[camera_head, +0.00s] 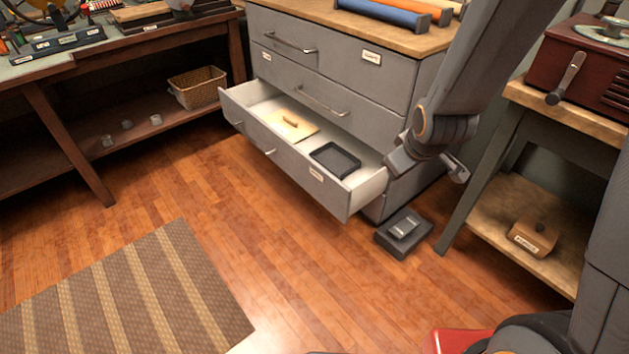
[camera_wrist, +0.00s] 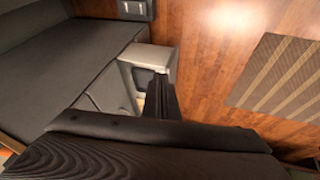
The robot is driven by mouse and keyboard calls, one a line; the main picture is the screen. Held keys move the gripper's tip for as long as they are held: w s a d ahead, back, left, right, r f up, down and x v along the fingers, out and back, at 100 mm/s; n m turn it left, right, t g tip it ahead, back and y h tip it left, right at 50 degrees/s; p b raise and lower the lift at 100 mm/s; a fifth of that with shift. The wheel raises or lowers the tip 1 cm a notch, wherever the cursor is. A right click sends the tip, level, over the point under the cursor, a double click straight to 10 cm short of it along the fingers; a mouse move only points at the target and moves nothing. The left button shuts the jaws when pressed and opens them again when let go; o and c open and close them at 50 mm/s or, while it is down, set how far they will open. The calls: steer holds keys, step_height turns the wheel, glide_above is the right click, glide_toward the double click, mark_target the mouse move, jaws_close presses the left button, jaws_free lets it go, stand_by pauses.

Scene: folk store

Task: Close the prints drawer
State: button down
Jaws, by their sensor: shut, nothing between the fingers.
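The prints drawer (camera_head: 317,172) is the grey drawer standing pulled out of the grey cabinet (camera_head: 290,62) in the head view. Its small front label is too small to read. Inside lie a cream sheet or board with a small tan piece (camera_head: 290,122) and a black tray (camera_head: 335,160). My gripper (camera_wrist: 165,98) is shut and empty, low in the wrist view. In the head view my arm comes down beside the drawer's right end, and the fingertips are hard to make out. The drawer's end (camera_wrist: 153,60) shows just beyond my fingers in the wrist view; contact cannot be told.
A dark box-like object (camera_head: 404,234) lies on the floor right of the drawer. A side table (camera_head: 520,205) stands at right, a workbench (camera_head: 60,65) with a wicker basket (camera_head: 198,88) at left. A striped mat (camera_head: 130,300) lies in front; the wooden floor between is clear.

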steer(key=w+a+f+n+t+y+b, duration=0.2)
steer(key=w+a+f+n+t+b, duration=0.15)
steer(key=w+a+f+b, duration=0.35)
steer(key=w+a+f+n+t+y+b, duration=0.1)
steer(key=w+a+f+n+t+b, duration=0.15)
steer(key=w+f+n, duration=0.4)
steer(key=n+t+y+b, duration=0.4)
steer(key=n+y+b, duration=0.25)
steer(key=b, duration=0.45)
glide_toward(317, 172)
steer(key=s+a+r, duration=0.3)
steer(key=s, duration=0.3)
steer(key=shift+h, duration=0.45)
steer(key=shift+w+a+b, duration=0.4)
steer(key=shift+w+b, duration=0.25)
steer(key=shift+w, duration=1.25)
steer(key=shift+w+a+b, duration=0.45)
steer(key=shift+w+b, duration=0.2)
steer(key=shift+w, duration=1.2)
steer(key=shift+w+a+b, duration=0.4)
steer(key=shift+w+b, duration=0.25)
steer(key=shift+w, duration=1.25)
steer(key=shift+w, duration=0.1)
